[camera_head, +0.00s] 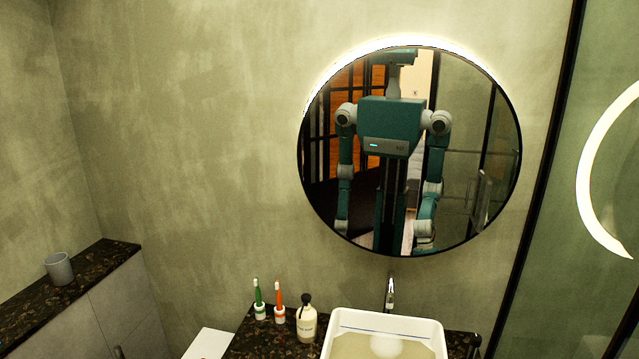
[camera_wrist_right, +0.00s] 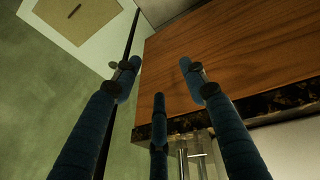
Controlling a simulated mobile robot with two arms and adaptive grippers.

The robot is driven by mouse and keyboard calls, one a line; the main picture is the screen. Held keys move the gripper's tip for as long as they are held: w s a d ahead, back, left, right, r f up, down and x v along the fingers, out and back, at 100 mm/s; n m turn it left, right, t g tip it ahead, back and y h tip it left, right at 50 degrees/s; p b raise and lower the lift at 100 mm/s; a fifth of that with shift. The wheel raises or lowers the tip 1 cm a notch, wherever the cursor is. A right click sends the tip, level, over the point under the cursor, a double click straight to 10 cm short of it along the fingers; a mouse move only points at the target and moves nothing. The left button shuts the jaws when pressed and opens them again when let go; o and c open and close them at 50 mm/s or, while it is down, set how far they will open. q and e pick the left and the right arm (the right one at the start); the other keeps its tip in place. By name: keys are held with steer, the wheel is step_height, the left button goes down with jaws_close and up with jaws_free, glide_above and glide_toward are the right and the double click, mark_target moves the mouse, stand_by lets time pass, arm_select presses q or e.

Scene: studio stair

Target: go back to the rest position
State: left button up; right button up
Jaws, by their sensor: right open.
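My right gripper (camera_wrist_right: 158,80) shows in the right wrist view with its dark blue fingers spread apart and nothing between them. Beyond the fingers is a brown wooden panel (camera_wrist_right: 225,60) with a dark speckled stone edge (camera_wrist_right: 265,106) along it. I cannot tell how far the fingers are from the panel. Neither gripper shows directly in the head view. My body and hanging arms appear there only as a reflection in the round mirror (camera_head: 465,130). The reflected hands are too small to judge.
In the head view, a white basin (camera_head: 435,328) with a metal tap (camera_head: 390,293) sits on a dark stone counter (camera_head: 255,340). A grey cup (camera_head: 59,269) stands on the left ledge (camera_head: 105,258).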

steer(key=s+a+f+n+g+y+b, duration=0.1)
steer(key=s+a+f+n, duration=0.15)
steer(key=s+f, duration=0.7)
steer(key=s+a+f+n+y+b, duration=0.15)
steer(key=s+a+f, duration=0.35)
steer(key=f, duration=0.7)
steer(key=s+f+n, duration=0.1)
steer(key=s+f, duration=0.3)
steer(key=s, duration=0.5)
steer(key=s+f+g+b, duration=0.1)
steer(key=s+f, duration=0.3)
steer(key=s, duration=0.6)
steer(key=shift+s+d+f+n, duration=0.25)
steer(key=shift+d+n, duration=0.05)
steer(key=shift+n, duration=0.1)
